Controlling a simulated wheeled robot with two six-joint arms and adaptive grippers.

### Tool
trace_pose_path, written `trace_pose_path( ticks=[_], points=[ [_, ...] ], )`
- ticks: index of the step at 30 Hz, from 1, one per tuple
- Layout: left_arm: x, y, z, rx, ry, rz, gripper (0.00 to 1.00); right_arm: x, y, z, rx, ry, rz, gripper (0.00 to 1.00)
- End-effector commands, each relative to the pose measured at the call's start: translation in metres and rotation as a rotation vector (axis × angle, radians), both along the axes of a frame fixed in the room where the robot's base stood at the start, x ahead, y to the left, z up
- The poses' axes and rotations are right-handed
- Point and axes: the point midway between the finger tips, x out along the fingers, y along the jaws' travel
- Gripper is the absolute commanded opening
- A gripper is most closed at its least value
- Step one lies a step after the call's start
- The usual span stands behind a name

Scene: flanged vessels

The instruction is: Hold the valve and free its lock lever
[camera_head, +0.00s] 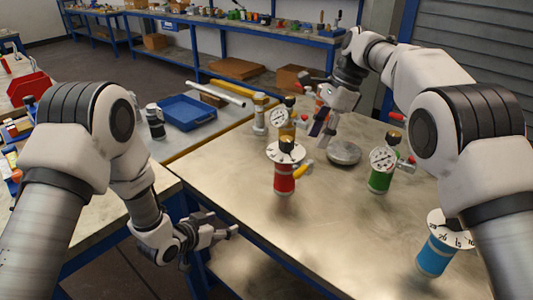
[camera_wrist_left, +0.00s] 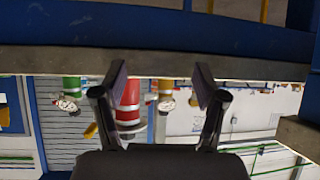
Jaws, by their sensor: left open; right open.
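A red flanged vessel (camera_head: 284,176) with a white marked disc, dark top and yellow lever (camera_head: 302,169) stands upright on the metal table. A green vessel (camera_head: 380,180) with a gauge and red-handled lever (camera_head: 407,160) stands to its right. A yellow vessel (camera_head: 286,128) with a gauge stands behind. I cannot tell which is the valve. My left gripper (camera_head: 228,228) is open and empty, off the table's front-left edge. In the left wrist view its open fingers (camera_wrist_left: 159,85) frame empty space, with the red vessel (camera_wrist_left: 128,98) beyond. My right gripper (camera_head: 320,128) is open beside the yellow vessel.
A blue vessel (camera_head: 436,256) with a white dial is at the right, near my right arm. A round grey disc (camera_head: 344,153) lies on the table (camera_head: 230,175). A blue tray (camera_head: 187,111) and dark cylinder (camera_head: 155,122) are on the left bench. The table's front middle is clear.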

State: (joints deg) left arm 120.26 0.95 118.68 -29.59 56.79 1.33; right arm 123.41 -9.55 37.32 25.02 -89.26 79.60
Motion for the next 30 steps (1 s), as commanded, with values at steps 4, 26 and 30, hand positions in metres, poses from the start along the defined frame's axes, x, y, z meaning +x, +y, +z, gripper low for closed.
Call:
trace_pose_path(
  ticks=[4, 26, 30],
  points=[
    [0.057, -0.043, 0.077, -0.095, -0.236, -0.089, 0.72, 0.000, 0.000, 0.000, 0.000, 0.000, 0.000, 0.42],
    [0.140, -0.157, 0.172, -0.303, -0.465, -0.216, 0.72, 0.000, 0.000, 0.000, 0.000, 0.000, 0.000, 0.42],
    [0.151, -0.165, 0.171, -0.302, -0.465, -0.215, 0.72, 0.000, 0.000, 0.000, 0.000, 0.000, 0.000, 0.42]
  ],
)
